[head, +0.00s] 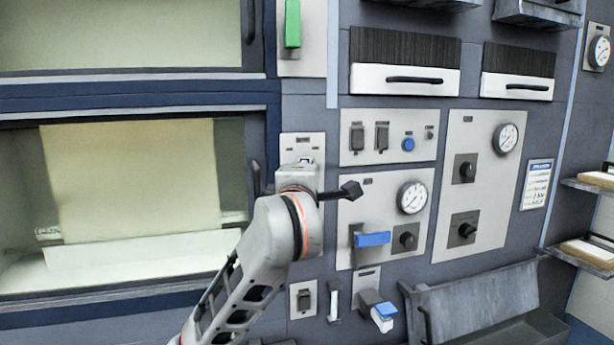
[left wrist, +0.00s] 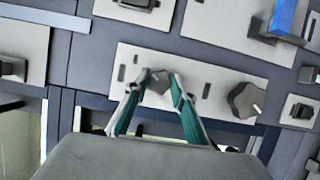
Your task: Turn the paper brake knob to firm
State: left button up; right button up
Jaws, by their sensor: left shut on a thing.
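My left gripper (head: 301,172) is up against a narrow light plate (head: 302,143) right of the lower window; the arm hides its fingertips in the head view. In the left wrist view, the teal-padded fingers (left wrist: 155,88) are shut on a dark knob (left wrist: 158,77) on that plate. The fingers cover much of this knob, and I cannot read its pointer. A second dark knob (left wrist: 244,101) with a white pointer line sits on the same plate, apart from the fingers. No label is readable, so I cannot tell which knob is the paper brake. My right gripper is not in view.
A blue-handled lever (head: 373,239) and a gauge (head: 412,197) are on the panel to the right. A switch (head: 305,299) and another blue-tipped lever (head: 383,311) sit below. A grey bin (head: 480,296) juts out at lower right. A green handle (head: 292,24) is above.

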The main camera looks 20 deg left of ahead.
pick_arm(q)
jog(key=shift+m+g, duration=0.3)
jog(key=shift+m, duration=0.6)
jog(key=o, duration=1.1)
jog(key=v, duration=1.2)
jog(key=shift+r, duration=0.1)
